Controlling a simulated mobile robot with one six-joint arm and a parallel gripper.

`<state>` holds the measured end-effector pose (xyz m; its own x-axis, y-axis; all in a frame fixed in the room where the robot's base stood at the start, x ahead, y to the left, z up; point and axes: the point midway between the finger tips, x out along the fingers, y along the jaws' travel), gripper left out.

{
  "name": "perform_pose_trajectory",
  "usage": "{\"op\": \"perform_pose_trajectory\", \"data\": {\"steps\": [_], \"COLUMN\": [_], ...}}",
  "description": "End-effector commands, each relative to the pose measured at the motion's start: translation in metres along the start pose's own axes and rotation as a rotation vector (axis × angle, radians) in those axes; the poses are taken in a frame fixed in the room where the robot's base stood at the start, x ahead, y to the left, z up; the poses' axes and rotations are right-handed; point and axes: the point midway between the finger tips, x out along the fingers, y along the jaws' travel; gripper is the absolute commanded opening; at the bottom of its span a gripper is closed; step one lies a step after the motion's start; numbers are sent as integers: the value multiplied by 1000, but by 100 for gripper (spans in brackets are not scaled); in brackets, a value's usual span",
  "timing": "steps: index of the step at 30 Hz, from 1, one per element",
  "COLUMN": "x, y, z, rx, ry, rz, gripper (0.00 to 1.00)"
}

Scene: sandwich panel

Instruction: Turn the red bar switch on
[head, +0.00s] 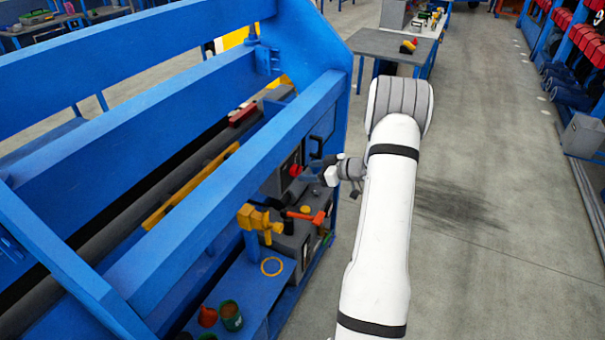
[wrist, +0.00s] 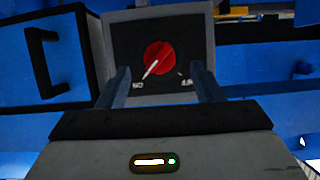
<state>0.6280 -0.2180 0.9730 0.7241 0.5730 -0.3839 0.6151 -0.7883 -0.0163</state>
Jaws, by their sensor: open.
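The red bar switch (wrist: 159,58) is a round red knob with a pale line on it, set on a dark panel (wrist: 125,47) of a grey box. In the wrist view the pale line slants toward the lower left, near a small label. The switch also shows small in the head view (head: 296,170). My gripper (wrist: 162,80) is open, with one finger to each side of the knob in the picture. Nothing is between the fingers that I can see as held. I cannot tell whether the fingertips touch the panel. In the head view my gripper (head: 318,170) is close to the switch.
A black handle (wrist: 45,60) stands out at left of the box. Blue frame beams (head: 225,210) enclose the panel. An orange-red hammer (head: 308,216), a yellow tool (head: 256,221) and a yellow ring (head: 272,266) lie below. Open floor (head: 500,200) is at right.

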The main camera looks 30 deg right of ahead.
Motion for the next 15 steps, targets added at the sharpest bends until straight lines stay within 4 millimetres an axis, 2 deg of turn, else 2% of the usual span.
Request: {"op": "perform_pose_trajectory", "data": {"steps": [3, 6, 15], "x": [-20, -32, -39], "y": [0, 0, -1], "z": [2, 2, 1], "rx": [1, 0, 1], "ry": [1, -1, -1], "rz": [2, 1, -2], "gripper": [60, 60, 60]}}
